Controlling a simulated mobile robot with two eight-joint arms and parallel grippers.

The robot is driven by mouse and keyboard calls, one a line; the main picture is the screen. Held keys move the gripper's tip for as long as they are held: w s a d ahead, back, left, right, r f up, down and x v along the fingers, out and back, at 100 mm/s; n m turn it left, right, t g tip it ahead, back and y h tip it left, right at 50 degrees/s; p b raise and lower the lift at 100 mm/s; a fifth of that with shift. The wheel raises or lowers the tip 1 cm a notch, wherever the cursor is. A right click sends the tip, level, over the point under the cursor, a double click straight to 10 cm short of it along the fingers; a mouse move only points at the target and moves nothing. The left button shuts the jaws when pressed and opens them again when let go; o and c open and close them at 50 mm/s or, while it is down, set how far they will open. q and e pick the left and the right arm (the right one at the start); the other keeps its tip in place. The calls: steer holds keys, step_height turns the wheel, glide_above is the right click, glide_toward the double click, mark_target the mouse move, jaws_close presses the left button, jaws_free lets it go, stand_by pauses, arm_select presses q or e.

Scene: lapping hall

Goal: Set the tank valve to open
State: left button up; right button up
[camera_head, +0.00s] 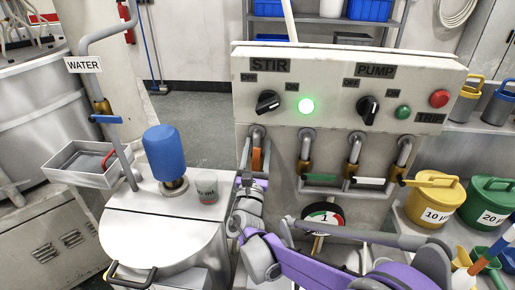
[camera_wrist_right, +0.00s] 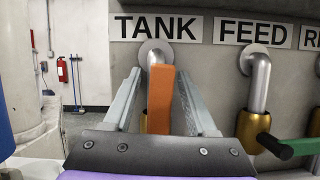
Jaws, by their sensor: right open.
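The tank valve has an orange handle (camera_wrist_right: 160,99) under the TANK label (camera_wrist_right: 153,28) in the right wrist view. The handle stands upright, in line with its pipe, with a brass body partly hidden behind it. In the head view the orange handle (camera_head: 257,160) shows on the leftmost pipe of the panel. My right gripper (camera_wrist_right: 163,82) is open, with one finger on each side of the handle; I see gaps and cannot tell any contact. In the head view my right gripper (camera_head: 252,181) is just below and in front of this valve. My left gripper is not in view.
The FEED valve's green handle (camera_wrist_right: 299,147) sits crosswise to the right. A round gauge (camera_head: 323,215) is below.

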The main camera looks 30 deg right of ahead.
steer(key=b+v, duration=0.1)
steer(key=v, duration=0.9)
steer(key=shift+s+a+f, duration=0.2)
steer(key=shift+s, duration=0.1)
steer(key=s+d+f+m+g+y+p, duration=0.45)
steer(key=s+f+m+g, duration=0.35)
steer(key=m, duration=0.7)
steer(key=s+a+f+m+g+y+p, duration=0.1)
steer(key=s+a+m+y+p, duration=0.1)
steer(key=s+a+m+y, duration=0.3)
steer(key=s+a+m+g+y+p, duration=0.2)
steer(key=s+a+m+y+p, duration=0.1)
steer(key=a, duration=0.7)
steer(key=s+m+y, duration=0.1)
steer(key=m+y, duration=0.1)
steer(key=m, duration=0.1)
steer(key=shift+s+a+f+m, duration=0.3)
steer(key=shift+s+f+m, duration=0.1)
